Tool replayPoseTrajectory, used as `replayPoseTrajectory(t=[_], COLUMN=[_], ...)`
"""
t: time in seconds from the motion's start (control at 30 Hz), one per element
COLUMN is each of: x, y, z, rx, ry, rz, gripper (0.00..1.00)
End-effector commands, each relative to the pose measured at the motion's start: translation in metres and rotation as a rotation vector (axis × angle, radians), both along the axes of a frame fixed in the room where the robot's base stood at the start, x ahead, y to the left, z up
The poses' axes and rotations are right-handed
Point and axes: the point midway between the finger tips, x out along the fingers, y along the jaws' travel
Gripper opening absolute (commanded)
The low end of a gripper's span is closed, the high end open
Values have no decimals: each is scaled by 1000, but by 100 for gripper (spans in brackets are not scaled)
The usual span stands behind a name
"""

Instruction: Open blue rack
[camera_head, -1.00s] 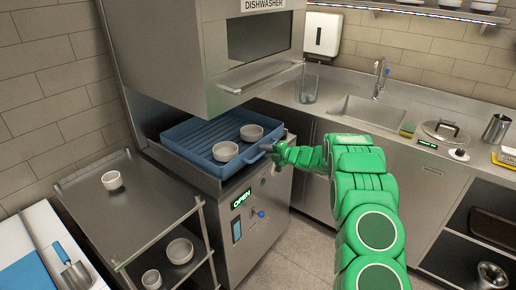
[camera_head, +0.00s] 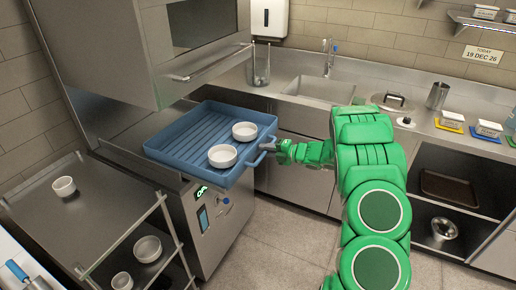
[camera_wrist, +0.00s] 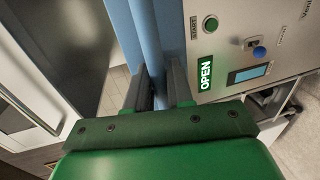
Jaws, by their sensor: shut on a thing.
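The blue rack (camera_head: 178,138) is a shallow tray with a ribbed floor. It sits partly out of the open dishwasher (camera_head: 130,45), its front end reaching past the machine's front. Two white bowls, one nearer (camera_head: 222,156) and one farther (camera_head: 245,131), stand in its right part. My gripper (camera_head: 272,147) is at the rack's front right side, shut on the rack's handle (camera_head: 262,157). In the wrist view, the fingers (camera_wrist: 160,90) close around a blue part of the rack, beside the panel with a lit OPEN sign (camera_wrist: 205,73).
A steel cart (camera_head: 95,205) with white bowls stands at the left. The counter with a sink (camera_head: 320,92) runs along the back right. An open shelf (camera_head: 450,195) is at the right. Bare floor (camera_head: 265,235) lies in front of the dishwasher.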

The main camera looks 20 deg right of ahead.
Motion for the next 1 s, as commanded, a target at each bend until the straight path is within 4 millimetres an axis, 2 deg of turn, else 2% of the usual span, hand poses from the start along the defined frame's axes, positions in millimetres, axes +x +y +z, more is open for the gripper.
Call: replayPoseTrajectory(t=[0.2,0.53,0.57,0.67,1.0], x=[-7,-7,-7,-7,-8], y=[-6,-6,-6,-6,-7], z=[-2,-2,-2,-1,0], rx=[0,0,0,1,1], ry=[3,3,3,2,1], rz=[1,2,2,2,1], gripper=[0,0,23,38,38])
